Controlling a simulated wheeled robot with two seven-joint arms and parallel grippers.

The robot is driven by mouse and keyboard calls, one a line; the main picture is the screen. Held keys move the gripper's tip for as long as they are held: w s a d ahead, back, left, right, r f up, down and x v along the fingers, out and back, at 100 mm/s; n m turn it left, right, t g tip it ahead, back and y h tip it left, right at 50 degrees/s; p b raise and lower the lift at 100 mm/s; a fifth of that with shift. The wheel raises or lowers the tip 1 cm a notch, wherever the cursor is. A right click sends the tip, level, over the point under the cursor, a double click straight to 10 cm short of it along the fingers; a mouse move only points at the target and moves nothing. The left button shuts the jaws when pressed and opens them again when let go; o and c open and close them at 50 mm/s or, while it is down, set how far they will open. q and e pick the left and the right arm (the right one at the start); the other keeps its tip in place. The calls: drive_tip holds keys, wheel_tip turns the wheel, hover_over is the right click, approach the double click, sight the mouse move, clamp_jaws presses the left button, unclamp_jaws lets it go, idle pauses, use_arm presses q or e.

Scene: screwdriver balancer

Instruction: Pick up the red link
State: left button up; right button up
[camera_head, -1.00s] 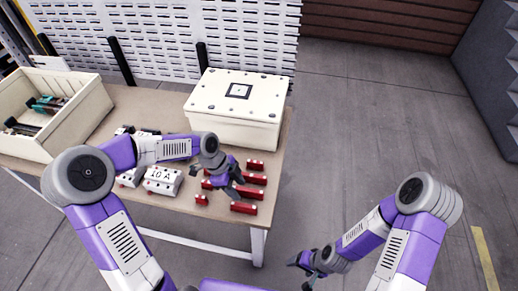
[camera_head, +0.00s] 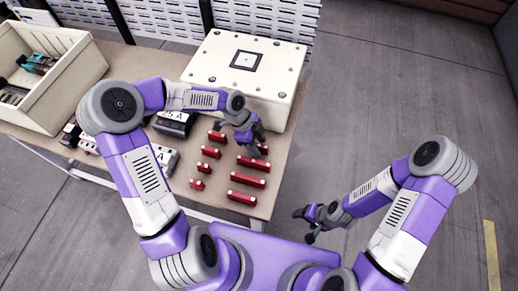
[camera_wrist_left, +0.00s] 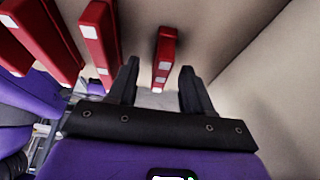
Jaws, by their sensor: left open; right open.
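Several red links lie in two columns on the table. The right column has longer ones, such as the front link (camera_head: 242,197) and the one behind it (camera_head: 247,180). The left column has shorter ones, such as a small link (camera_head: 211,152). My left gripper (camera_head: 256,147) is open above the far end of the right column and partly hides the link there. In the left wrist view, one red link (camera_wrist_left: 164,55) shows ahead between the fingers of my left gripper (camera_wrist_left: 158,92), not gripped. My right gripper (camera_head: 306,220) is open and empty, off the table's right side.
A large cream box (camera_head: 248,68) stands behind the links, close to my left gripper. Dark and white breaker blocks (camera_head: 172,123) are left of the links. A cream bin (camera_head: 30,95) with tools stands at far left. The floor at right is free.

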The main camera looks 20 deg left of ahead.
use_arm(q)
drive_tip(key=shift+x, duration=0.8)
drive_tip(key=shift+r, duration=0.1)
drive_tip(key=shift+c, duration=0.3)
clamp_jaws()
